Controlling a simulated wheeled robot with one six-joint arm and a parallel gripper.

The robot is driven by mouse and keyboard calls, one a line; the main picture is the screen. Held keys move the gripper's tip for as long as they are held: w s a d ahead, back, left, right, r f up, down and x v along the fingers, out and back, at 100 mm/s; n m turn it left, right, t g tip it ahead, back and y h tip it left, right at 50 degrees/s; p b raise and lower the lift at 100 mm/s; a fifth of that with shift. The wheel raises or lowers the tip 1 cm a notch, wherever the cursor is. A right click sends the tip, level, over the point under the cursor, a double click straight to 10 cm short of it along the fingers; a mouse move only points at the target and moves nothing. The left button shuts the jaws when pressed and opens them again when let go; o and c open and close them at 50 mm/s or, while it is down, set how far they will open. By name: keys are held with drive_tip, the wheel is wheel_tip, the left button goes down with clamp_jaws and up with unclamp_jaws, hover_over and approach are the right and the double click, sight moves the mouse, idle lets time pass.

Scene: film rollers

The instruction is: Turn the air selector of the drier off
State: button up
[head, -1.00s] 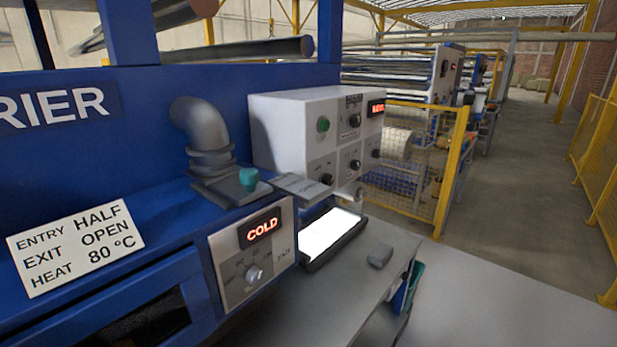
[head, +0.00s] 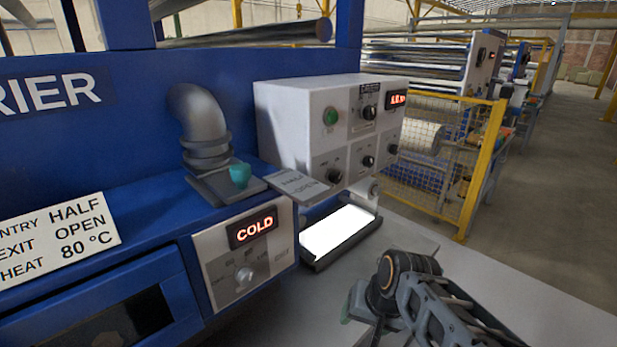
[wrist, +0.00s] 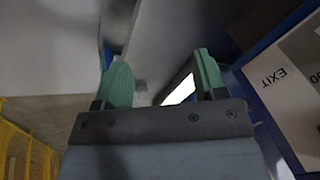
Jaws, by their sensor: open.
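The blue drier (head: 60,150) fills the left of the head view. Its front carries a grey panel (head: 215,262) with a red COLD display (head: 253,229) and one round selector knob (head: 244,275) below it. The small lettering around this knob is too blurred to read, so I cannot tell its setting. In the head view my arm stands at the lower right, to the right of the panel and apart from it. In the wrist view my gripper (wrist: 163,80) has its two green fingertips spread, with nothing between them.
A white control box (head: 290,125) with several knobs, a green button (head: 330,117) and a red display stands behind the panel. A teal handle (head: 240,174) sits by a grey pipe elbow (head: 200,120). A lit white plate (head: 340,229) lies beside the panel. Yellow fencing (head: 480,170) stands behind.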

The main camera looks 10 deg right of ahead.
drive_tip(key=w+a+r+m+t+y, duration=0.1)
drive_tip(key=w+a+r+m+y, duration=0.1)
drive_tip(key=w+m+y, duration=0.35)
drive_tip(key=m+t+y+b, duration=0.25)
drive_tip(key=m+t, duration=0.75)
drive_tip(key=m, duration=0.8)
approach(339, 178)
drive_tip(key=shift+y, duration=0.4)
drive_tip(key=p+x, duration=0.3)
drive_tip(key=x, duration=0.5)
drive_tip(key=shift+w+a+f, duration=0.15)
drive_tip(key=shift+w, duration=0.25)
drive_tip(key=shift+w+a, duration=0.35)
drive_tip(key=shift+w, duration=0.2)
drive_tip(key=shift+c, duration=0.5)
drive_tip(key=c, duration=0.8)
